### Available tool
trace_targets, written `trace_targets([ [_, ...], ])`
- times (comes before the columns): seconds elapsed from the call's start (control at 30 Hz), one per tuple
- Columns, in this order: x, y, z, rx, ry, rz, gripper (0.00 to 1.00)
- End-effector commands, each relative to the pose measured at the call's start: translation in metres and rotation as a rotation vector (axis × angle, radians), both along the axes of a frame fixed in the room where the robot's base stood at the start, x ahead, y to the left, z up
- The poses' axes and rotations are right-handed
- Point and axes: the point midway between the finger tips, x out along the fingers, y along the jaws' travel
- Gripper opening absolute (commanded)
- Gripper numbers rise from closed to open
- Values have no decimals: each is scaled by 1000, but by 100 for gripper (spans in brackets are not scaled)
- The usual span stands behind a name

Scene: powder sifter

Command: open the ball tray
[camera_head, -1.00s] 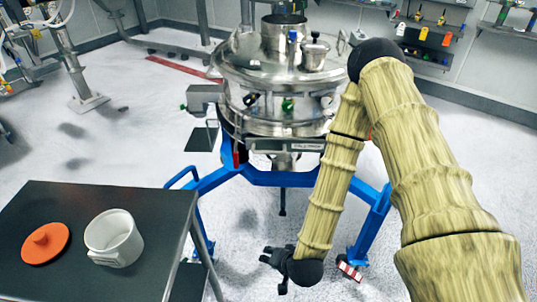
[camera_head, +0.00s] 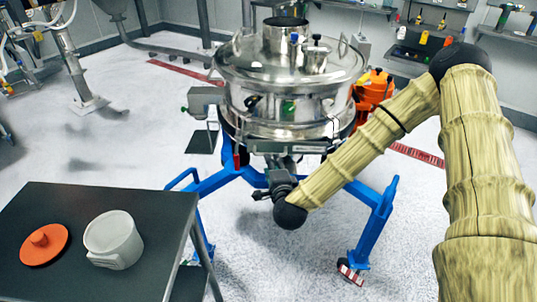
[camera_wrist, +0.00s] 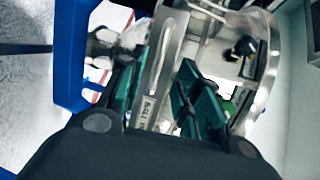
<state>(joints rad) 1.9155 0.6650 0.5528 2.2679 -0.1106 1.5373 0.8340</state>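The powder sifter (camera_head: 288,75) is a round steel vessel on a blue frame. The ball tray (camera_head: 298,147) shows as a steel front with a lettered plate low on the vessel. In the wrist view the lettered tray plate (camera_wrist: 152,108) is tilted and lies between my two green-padded fingers. My gripper (camera_head: 279,165) is just below the tray front in the head view, with part of it hidden by the wrist. In the wrist view my gripper (camera_wrist: 160,92) is open, with a gap between its fingers. Contact with the tray cannot be told.
A dark table (camera_head: 70,205) at the lower left holds an orange lid (camera_head: 45,244) and a white pot (camera_head: 113,238). Blue frame legs (camera_head: 372,225) stand close around my arm. An orange device (camera_head: 375,90) is behind the vessel.

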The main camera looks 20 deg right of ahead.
Motion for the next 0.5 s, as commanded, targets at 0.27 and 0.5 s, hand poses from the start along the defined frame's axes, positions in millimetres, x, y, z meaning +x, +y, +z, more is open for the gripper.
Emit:
trace_targets([
  [0.27, 44, -5, -7, -1, 0, 0, 34],
  [0.5, 68, -7, -14, -2, 2, 0, 34],
])
